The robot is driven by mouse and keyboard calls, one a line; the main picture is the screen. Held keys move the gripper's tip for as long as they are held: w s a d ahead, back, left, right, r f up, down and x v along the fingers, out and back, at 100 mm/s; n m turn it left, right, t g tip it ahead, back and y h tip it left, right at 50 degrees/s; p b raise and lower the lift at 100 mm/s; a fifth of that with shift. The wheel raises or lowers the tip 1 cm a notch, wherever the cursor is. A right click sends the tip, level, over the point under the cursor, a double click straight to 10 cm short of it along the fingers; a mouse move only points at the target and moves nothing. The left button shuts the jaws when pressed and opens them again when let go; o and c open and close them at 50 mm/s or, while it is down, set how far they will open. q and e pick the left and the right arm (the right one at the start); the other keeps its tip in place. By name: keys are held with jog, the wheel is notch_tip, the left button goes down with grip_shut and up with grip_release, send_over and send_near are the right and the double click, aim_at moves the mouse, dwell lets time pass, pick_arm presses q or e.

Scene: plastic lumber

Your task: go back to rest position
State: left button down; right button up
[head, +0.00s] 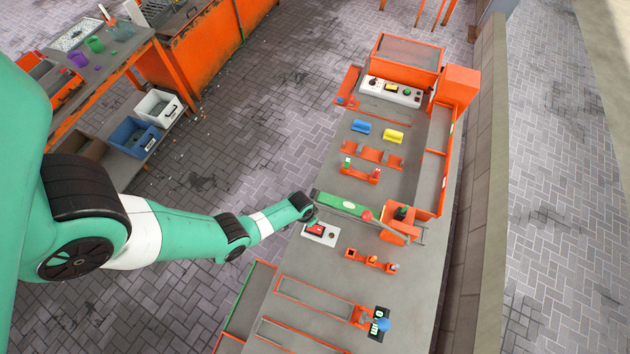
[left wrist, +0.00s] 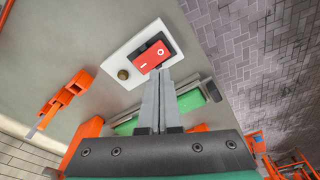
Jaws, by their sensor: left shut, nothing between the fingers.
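My left arm reaches in from the left in the head view, and its left gripper (head: 309,219) is over the near-left edge of the workbench, by a white switch plate (head: 321,236). In the left wrist view the two grey fingers of the left gripper (left wrist: 161,73) are together and hold nothing. Their tips lie just below a red rocker switch (left wrist: 151,55) in the picture; I cannot tell whether they touch it. The red switch also shows in the head view (head: 314,230). My right gripper is in neither view.
A shelf with bins (head: 133,137) stands at upper left.

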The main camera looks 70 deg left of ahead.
pick_arm(q)
jog(key=shift+r+p, duration=0.4)
jog(key=shift+r, duration=0.45)
